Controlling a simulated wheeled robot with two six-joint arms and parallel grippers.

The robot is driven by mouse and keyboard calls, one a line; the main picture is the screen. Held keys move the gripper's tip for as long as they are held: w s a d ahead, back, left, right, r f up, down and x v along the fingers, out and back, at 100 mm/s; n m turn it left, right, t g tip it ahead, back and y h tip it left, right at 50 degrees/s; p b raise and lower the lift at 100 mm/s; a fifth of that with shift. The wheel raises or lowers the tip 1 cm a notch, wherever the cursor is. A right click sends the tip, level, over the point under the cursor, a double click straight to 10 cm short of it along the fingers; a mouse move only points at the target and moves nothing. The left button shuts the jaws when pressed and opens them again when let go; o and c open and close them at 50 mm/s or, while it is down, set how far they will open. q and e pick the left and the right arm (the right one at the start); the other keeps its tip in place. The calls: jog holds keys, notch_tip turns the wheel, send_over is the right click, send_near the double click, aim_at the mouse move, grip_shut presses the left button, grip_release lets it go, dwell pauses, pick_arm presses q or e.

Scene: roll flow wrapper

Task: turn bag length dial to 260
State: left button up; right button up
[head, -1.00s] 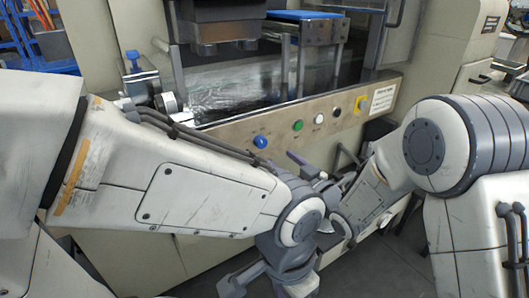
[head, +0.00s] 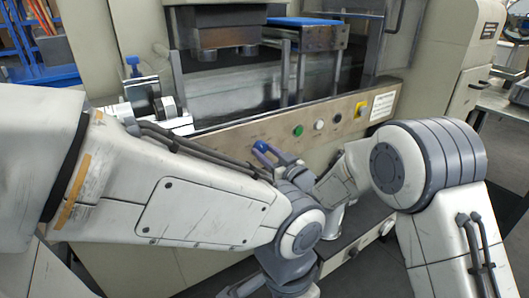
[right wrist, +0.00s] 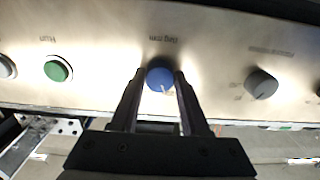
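The bag length dial is a round blue knob (right wrist: 160,77) on the metal control panel (right wrist: 105,45), under a label that reads upside down as "Bag mm" in the right wrist view. It carries a small pale pointer mark near its lower edge. My right gripper (right wrist: 160,80) has one finger on each side of this knob, with only a thin gap visible at the sides. In the head view the right gripper (head: 270,153) reaches the blue knob (head: 262,146) at the panel. Any numbers round the dial are too small to read. My left gripper is not in view.
A dark grey dial (right wrist: 261,83) sits on one side of the blue knob and a green button (right wrist: 58,69) on the other. The head view also shows a white button (head: 320,124). My left forearm passes close in front of the panel's left part.

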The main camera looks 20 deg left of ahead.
grip_shut()
jog(key=shift+d+m, duration=0.1)
jog(key=shift+m, duration=0.2)
dwell(0.3)
jog(key=shift+w+p, duration=0.1)
jog(key=shift+p, duration=0.2)
jog(key=m+p, duration=0.2)
jog(key=m, duration=0.1)
jog(key=shift+r+m, duration=0.1)
jog(key=shift+m, duration=0.2)
jog(key=m+p, duration=0.3)
jog(key=m, duration=0.2)
jog(key=shift+m, duration=0.3)
